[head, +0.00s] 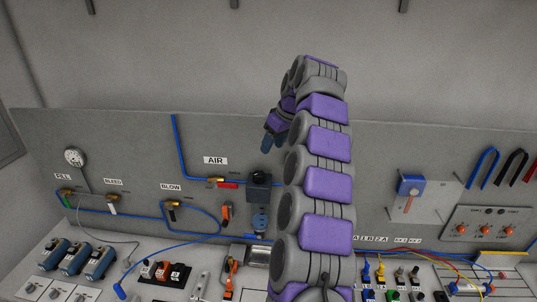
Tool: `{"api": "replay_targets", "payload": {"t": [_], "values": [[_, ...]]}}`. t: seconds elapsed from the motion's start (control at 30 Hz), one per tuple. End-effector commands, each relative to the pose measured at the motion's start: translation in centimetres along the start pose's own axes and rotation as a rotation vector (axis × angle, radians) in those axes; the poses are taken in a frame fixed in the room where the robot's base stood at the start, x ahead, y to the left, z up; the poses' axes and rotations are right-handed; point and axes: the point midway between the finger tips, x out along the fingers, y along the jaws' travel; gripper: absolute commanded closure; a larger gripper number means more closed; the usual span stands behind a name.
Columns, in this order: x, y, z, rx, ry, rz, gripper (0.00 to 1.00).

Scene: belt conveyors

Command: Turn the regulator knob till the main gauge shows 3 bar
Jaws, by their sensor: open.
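The regulator (259,182) is a dark block on the upright grey panel, under the AIR label and on the blue air line. A blue bowl-like part (260,222) hangs below it. I cannot make out its knob clearly. A round white gauge (74,156) is at the panel's far left; its needle is too small to read, and I cannot tell whether it is the main gauge. My gripper (268,144) is open, with dark blue fingers, and shows above the regulator in the picture, apart from it. My arm hides the panel right of the regulator.
A red-handled valve (226,184) is left of the regulator, with an orange-handled part (226,214) below it. Several blue-grey cylinders (73,258) lie on the bench at left. A blue-and-white unit (411,186) is on the right panel. The wall above is clear.

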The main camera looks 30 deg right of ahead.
Motion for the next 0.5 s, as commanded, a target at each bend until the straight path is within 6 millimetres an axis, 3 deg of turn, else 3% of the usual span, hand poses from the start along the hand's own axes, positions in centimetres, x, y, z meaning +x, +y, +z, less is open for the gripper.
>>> {"api": "replay_targets", "payload": {"t": [0.2,0.5], "values": [[-2.5,0.1,-0.1,0.001,0.000,0.001,0.47],[-3.6,0.0,0.0,0.000,-0.002,-0.002,0.47]]}}
